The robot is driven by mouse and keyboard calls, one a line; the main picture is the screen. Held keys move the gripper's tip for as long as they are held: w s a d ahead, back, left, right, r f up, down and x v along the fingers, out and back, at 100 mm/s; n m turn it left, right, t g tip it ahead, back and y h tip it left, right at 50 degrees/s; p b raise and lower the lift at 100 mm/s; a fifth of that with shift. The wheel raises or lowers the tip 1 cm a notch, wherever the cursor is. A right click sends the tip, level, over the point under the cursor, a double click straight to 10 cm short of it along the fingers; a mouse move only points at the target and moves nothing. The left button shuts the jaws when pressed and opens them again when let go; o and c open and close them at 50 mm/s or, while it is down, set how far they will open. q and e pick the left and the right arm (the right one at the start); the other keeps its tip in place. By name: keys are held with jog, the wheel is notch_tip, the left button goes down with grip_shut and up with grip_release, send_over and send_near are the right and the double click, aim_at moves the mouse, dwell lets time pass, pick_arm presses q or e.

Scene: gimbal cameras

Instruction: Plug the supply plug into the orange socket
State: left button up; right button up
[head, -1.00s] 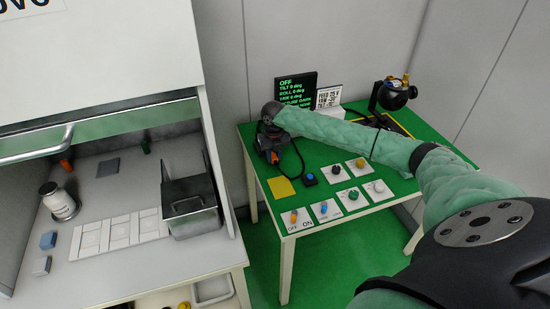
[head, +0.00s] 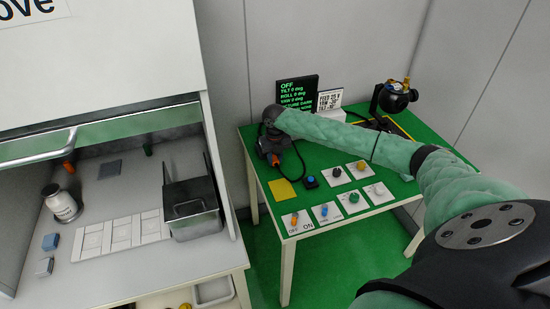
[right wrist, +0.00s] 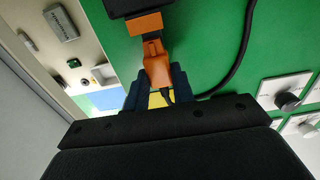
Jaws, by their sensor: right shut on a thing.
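The supply plug (right wrist: 156,66) is an orange body with a thin black cable at its rear. My right gripper (right wrist: 153,95) is shut on it, with dark fingers on both sides in the right wrist view. Just ahead of the plug is an orange socket (right wrist: 145,24) on a black unit (right wrist: 124,7). A dark strip shows between the two orange parts; I cannot tell whether the plug is seated. In the head view my right gripper (head: 268,148) is over the back left of the green table, where its own wrist hides most of the socket. My left gripper is not in view.
The green table (head: 325,180) carries a yellow patch (head: 282,188), a blue button (head: 311,181), several knob panels, a status screen (head: 297,92) reading OFF and a black gimbal camera (head: 395,96). A black cable (right wrist: 240,55) loops beside the plug. A grey counter stands left.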

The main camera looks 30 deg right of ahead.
pick_arm(q)
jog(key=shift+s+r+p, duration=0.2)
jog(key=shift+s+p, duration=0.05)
jog(key=shift+p, duration=0.1)
dwell(0.4)
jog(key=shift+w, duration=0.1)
dwell(0.4)
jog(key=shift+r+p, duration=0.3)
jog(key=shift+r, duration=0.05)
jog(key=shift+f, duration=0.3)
pick_arm(e)
jog(key=shift+w+d, duration=0.25)
jog(key=shift+w, duration=0.9)
jog(key=o, duration=1.1)
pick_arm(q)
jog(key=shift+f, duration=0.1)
